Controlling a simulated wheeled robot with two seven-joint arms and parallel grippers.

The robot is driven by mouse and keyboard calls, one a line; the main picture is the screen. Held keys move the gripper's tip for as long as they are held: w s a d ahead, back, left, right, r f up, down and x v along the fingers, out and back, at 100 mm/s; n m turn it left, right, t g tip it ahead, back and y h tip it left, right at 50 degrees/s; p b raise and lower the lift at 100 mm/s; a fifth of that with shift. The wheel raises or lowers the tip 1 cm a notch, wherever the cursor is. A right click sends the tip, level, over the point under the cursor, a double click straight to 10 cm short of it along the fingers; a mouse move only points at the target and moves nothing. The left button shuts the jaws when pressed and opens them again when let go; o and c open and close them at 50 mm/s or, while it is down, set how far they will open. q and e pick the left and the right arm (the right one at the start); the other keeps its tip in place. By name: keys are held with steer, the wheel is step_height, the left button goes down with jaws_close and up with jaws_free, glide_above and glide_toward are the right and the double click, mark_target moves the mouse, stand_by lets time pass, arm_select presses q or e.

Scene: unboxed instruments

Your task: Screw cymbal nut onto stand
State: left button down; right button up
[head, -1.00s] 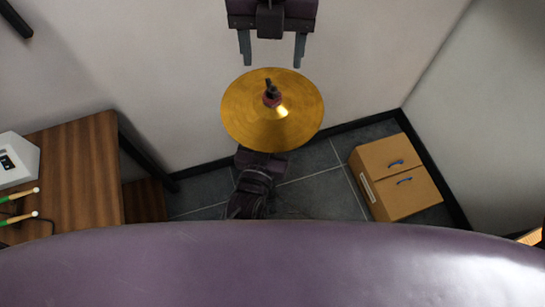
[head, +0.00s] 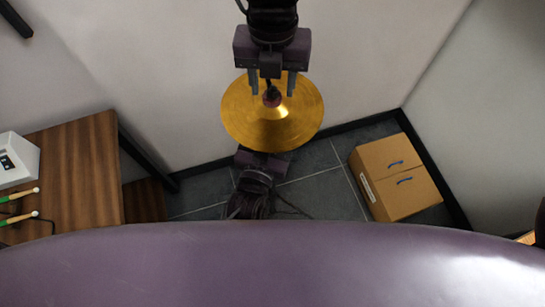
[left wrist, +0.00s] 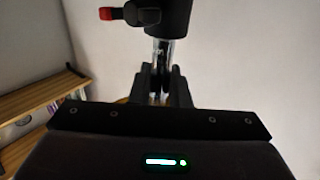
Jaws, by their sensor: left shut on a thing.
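The gold cymbal (head: 272,130) sits level at the top of its stand, with a dark reddish piece (head: 271,98) and a black tip at its centre. I cannot tell whether the nut is there. My right gripper (head: 272,95) reaches down from the top over the cymbal. Its two fingers stand apart on either side of the centre piece, with gaps showing. My left gripper (head: 262,160) is partly hidden below the cymbal. In the left wrist view its fingers (left wrist: 160,85) are shut on the chrome stand tube (left wrist: 161,52), below a black clamp with a red-tipped knob (left wrist: 107,14).
A wooden table (head: 75,170) with a white device (head: 15,160) and green-handled sticks (head: 20,217) stands at the left. A cardboard box (head: 395,178) lies on the floor at the right. Walls meet in the corner behind.

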jaws_close()
jaws_free()
steer(key=shift+r, duration=0.15)
step_height(320, 180, up, 12)
stand_by(0.6)
arm_select(q)
steer(key=c, duration=1.3)
jaws_free()
